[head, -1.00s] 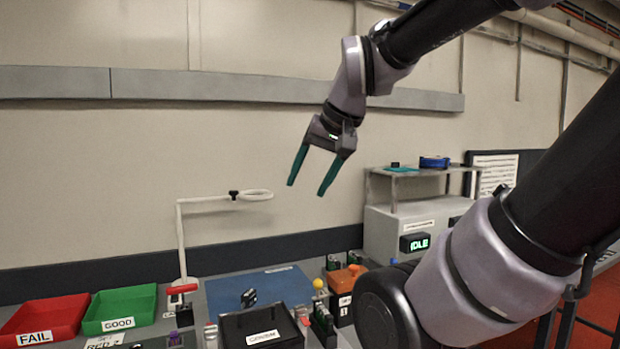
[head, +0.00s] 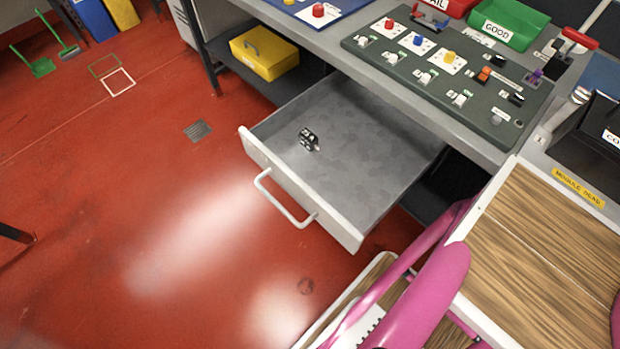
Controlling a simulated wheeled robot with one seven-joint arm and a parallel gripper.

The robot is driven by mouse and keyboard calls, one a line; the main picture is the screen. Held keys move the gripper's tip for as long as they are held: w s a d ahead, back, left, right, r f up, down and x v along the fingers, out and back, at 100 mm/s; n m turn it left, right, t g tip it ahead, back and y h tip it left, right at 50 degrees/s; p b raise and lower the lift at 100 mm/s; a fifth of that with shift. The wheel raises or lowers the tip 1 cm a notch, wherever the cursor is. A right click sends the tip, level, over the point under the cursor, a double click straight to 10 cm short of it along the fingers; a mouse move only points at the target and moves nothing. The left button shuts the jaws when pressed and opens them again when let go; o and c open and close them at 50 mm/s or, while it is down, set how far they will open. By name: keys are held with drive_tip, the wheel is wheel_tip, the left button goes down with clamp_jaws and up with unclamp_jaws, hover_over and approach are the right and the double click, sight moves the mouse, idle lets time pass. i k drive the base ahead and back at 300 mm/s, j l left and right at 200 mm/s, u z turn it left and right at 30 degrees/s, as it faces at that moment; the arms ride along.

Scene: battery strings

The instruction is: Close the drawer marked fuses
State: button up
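A grey drawer (head: 375,184) stands pulled out under the bench, over the red floor. Its front panel has a pale bar handle (head: 284,200) on the outside, facing the lower left. A small black and silver part (head: 309,139) lies inside on the drawer's bottom. No label reading fuses can be made out on the drawer. My gripper is out of this view.
The bench above holds a dark green switch panel (head: 452,85) and a green GOOD bin (head: 508,22). A yellow box (head: 264,53) sits on a lower shelf. Floor in front of the handle is clear.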

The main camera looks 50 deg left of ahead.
sight(371, 153)
drive_tip(key=k+l+u, duration=0.25)
drive_tip(key=k+u, duration=0.2)
drive_tip(key=k, duration=0.2)
drive_tip(key=u, duration=1.55)
